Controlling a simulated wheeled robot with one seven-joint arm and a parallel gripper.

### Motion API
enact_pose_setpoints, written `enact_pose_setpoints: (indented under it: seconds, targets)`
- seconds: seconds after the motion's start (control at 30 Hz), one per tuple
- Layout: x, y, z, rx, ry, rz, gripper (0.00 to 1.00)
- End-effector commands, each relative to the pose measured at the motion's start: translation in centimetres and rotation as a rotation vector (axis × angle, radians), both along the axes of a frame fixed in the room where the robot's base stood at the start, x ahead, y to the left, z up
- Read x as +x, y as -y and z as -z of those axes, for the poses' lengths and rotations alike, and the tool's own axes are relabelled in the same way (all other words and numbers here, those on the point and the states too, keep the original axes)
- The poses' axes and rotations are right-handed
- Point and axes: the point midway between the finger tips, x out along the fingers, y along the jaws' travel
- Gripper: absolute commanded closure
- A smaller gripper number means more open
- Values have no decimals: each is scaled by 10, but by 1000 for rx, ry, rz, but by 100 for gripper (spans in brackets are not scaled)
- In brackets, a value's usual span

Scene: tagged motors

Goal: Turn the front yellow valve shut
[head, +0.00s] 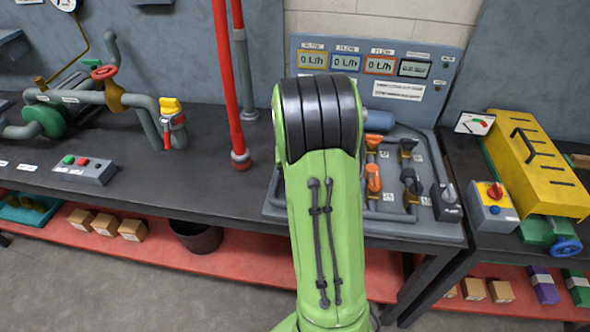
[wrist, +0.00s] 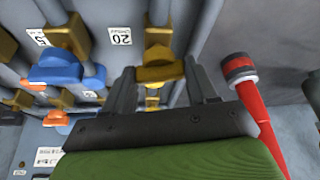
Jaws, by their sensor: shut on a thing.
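A yellow valve handle (wrist: 160,72) shows in the wrist view, in line with a pipe beside a tag that looks like 20. The two fingers of my gripper (wrist: 163,84) stand on either side of this handle and are shut on it. More yellow (wrist: 153,103) shows below it, partly hidden by my gripper. In the head view my green arm covers the yellow valves and my gripper.
Blue valve handles (wrist: 58,72) sit left of my gripper, and a red pipe (wrist: 262,120) stands close on its right. In the head view, orange handles (head: 373,178) and black handles (head: 408,182) share the panel, below flow displays (head: 346,62).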

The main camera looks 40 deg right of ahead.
Motion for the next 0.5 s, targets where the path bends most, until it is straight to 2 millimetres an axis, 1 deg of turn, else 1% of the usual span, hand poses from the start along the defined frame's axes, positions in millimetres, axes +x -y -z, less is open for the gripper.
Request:
enact_pose_setpoints:
  seconds: [0.2, 0.5]
  targets:
    - [1, -1, 0, -1, -1, 143, 73]
    - [1, -1, 0, 0, -1, 252, 73]
